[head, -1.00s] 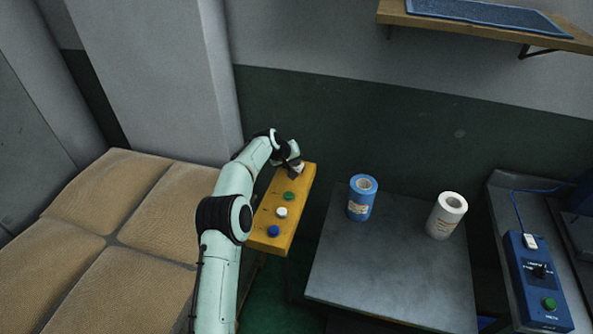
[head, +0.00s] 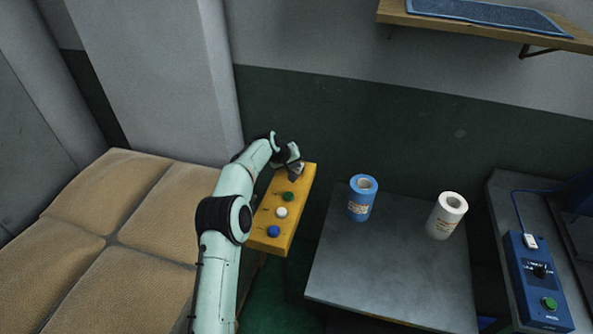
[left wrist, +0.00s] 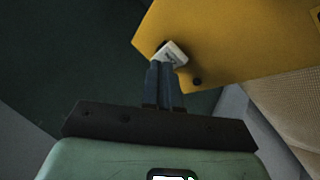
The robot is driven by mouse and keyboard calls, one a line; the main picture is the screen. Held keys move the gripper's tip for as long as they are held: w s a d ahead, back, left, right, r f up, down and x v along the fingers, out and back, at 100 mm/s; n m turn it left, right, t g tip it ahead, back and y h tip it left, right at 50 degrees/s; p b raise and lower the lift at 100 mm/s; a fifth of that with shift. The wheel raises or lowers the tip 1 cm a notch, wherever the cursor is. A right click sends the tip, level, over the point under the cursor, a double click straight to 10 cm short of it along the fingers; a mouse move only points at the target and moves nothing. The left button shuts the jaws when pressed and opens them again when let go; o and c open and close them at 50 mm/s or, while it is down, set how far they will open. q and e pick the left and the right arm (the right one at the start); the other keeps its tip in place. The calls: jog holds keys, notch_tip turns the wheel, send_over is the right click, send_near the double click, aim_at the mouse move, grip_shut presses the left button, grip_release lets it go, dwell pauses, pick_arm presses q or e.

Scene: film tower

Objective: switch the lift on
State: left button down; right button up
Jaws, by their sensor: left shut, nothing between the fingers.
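A yellow control box (head: 283,222) stands beside the padded surface, with a green button (head: 288,196), a white button (head: 281,212) and a blue button (head: 273,231) in a row. My left gripper (head: 297,176) is over the box's far end, beyond the green button. In the left wrist view its two fingers (left wrist: 160,66) are together and empty. Their tips are at a small white switch piece (left wrist: 173,53) on the yellow face. I cannot tell whether they touch it. The gripper hides most of this switch in the head view. My right gripper is not in view.
A grey table (head: 385,281) to the right carries a blue roll (head: 361,200) and a white roll (head: 445,217). Further right is a blue control unit (head: 537,285) with a knob and green button. Tan padding (head: 110,225) lies left. A wall shelf (head: 487,22) is above.

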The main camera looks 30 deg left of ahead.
pick_arm(q)
jog(key=shift+f, duration=0.35)
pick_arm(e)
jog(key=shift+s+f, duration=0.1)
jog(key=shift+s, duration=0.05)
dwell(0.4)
pick_arm(q)
jog(key=shift+r, duration=0.7)
jog(key=shift+w+r+p, duration=0.1)
jog(key=shift+r+p, duration=0.1)
jog(key=shift+p, duration=0.15)
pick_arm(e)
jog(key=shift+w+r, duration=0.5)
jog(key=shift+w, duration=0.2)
